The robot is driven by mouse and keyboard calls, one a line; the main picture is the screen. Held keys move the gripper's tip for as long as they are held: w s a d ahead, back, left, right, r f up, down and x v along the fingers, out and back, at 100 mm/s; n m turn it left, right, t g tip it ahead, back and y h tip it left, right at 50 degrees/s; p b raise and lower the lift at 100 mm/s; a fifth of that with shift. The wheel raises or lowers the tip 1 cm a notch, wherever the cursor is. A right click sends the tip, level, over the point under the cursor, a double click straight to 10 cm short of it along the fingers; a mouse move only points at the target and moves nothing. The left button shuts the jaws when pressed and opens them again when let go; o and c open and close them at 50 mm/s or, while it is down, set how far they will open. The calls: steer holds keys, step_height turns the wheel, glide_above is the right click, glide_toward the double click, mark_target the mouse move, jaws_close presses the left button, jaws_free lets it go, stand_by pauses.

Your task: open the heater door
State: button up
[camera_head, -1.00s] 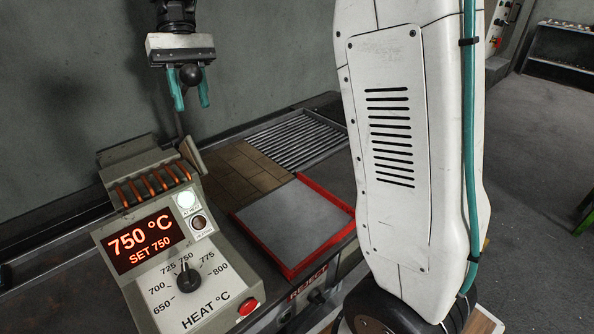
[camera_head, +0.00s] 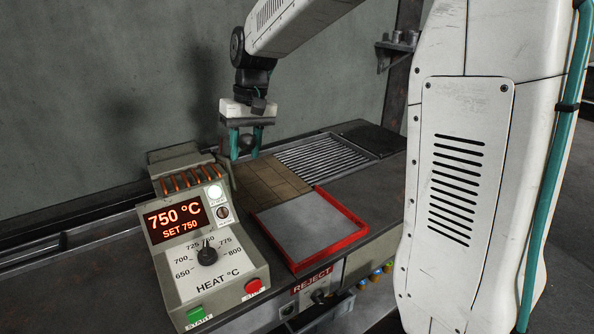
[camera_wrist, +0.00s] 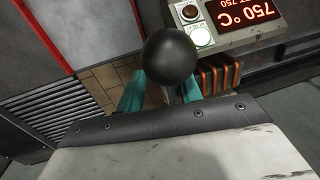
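The heater (camera_head: 205,230) is a grey box on the bench with a lit 750 °C display, a dial and orange coils on top; part of it shows upside down in the wrist view (camera_wrist: 239,42). A narrow grey flap (camera_head: 227,172) stands at its back right side; I cannot tell if it is the door. My gripper (camera_head: 246,155) points down just right of the coils, above the brick-lined area. Its teal fingers are apart. A dark ball (camera_wrist: 169,55) sits between them and hides part of the fingers; I cannot tell whether it is gripped or is part of my gripper.
A red-rimmed tray (camera_head: 345,245) lies right of the heater, before the brick surface (camera_head: 272,182). A slatted roller section (camera_head: 320,160) lies behind it. A grey wall (camera_head: 150,80) stands close behind the bench. The air over the tray is clear.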

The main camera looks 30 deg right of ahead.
step_height(320, 180, up, 5)
steer(key=s+h, duration=0.1)
steer(key=s, duration=1.9)
steer(key=shift+s+d+f+t, duration=0.15)
steer(key=shift+d+f+t, duration=0.1)
steer(key=shift+d+t, duration=0.2)
